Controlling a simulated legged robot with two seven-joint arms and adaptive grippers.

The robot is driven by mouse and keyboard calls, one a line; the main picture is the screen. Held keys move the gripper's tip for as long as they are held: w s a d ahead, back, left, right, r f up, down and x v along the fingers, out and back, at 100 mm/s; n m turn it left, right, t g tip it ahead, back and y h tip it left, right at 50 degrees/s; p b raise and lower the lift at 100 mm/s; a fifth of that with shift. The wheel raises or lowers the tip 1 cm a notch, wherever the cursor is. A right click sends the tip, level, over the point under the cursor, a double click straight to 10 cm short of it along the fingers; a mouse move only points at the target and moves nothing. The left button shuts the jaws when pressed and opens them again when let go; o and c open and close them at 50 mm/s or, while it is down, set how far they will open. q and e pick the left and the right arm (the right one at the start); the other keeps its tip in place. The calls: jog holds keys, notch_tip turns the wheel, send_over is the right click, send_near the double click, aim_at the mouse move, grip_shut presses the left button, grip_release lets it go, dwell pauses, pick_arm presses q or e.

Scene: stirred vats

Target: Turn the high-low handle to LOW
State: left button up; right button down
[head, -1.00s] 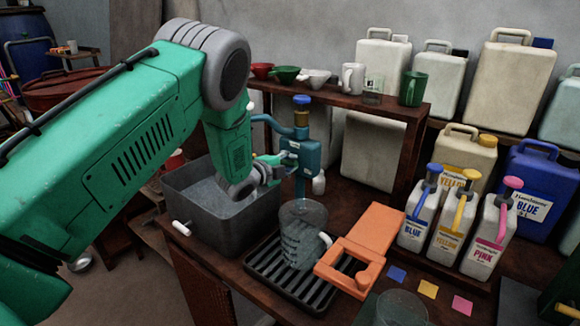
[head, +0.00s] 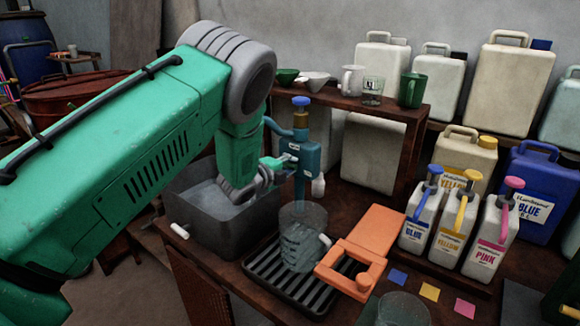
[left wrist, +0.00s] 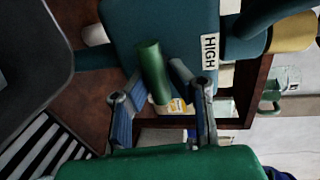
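The blue dispenser (head: 303,157) stands behind the drip tray, with a blue knob on top. Its body fills the top of the left wrist view, with a white HIGH label (left wrist: 209,52). The green high-low handle (left wrist: 152,72) sticks out from the body toward my left gripper (left wrist: 163,108). The two fingers are apart, one on each side of the handle's end. I cannot tell whether they touch it. In the head view my left gripper (head: 262,178) is just left of the dispenser, above the grey basin. A LOW label is not visible. My right gripper is not in view.
A clear jug (head: 302,240) stands on the black drip tray (head: 280,285) below the dispenser. The grey basin (head: 225,225) is left of it. An orange stand (head: 362,245) and several dye bottles are to the right. A wooden shelf (head: 395,108) holds mugs behind.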

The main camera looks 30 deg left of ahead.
pick_arm(q)
jog(key=o, duration=0.4)
jog(key=shift+s+d+f, duration=0.1)
jog(key=shift+d+f, duration=0.2)
jog(key=shift+f, duration=0.25)
jog(key=shift+r, duration=0.15)
jog(key=shift+r, duration=0.1)
jog(key=d+v, duration=0.1)
jog(key=v, duration=1)
jog(key=shift+s+a, duration=0.25)
jog(key=shift+a, duration=0.3)
